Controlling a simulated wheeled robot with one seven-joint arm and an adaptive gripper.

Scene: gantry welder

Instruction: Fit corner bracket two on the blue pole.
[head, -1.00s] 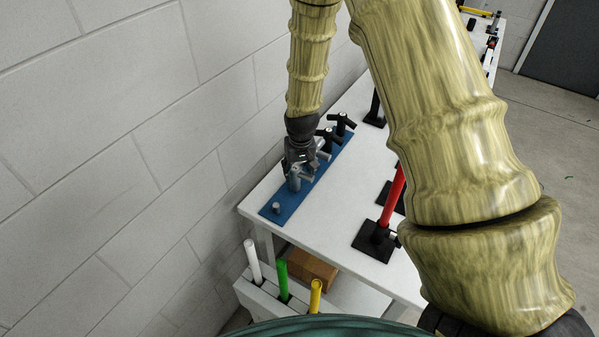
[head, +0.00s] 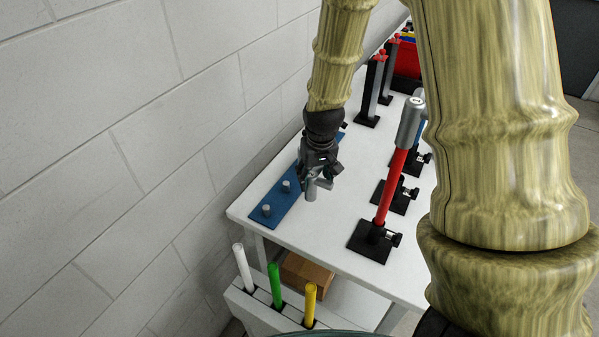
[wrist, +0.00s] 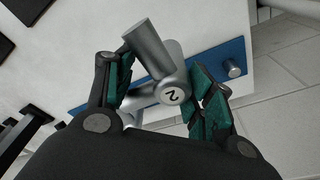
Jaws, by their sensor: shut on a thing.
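My gripper (head: 318,178) is shut on a grey tubular corner bracket (wrist: 150,52) marked 2. In the wrist view the bracket sits between the green finger pads, one tube pointing up and left. In the head view the bracket (head: 311,192) hangs above the white table, just right of the blue peg strip (head: 284,209). The blue pole (head: 422,131) shows only as a sliver at the right, behind the red pole (head: 391,186) and beside my arm. The red pole stands in a black base and carries a grey bracket (head: 410,123) on top.
Two bare pegs (head: 267,210) show on the strip. Black clamp bases (head: 374,243) line the table's right side. Grey posts (head: 373,88) and a red bin (head: 405,68) stand farther back. White, green and yellow rods (head: 275,284) stand in a holder at the near end.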

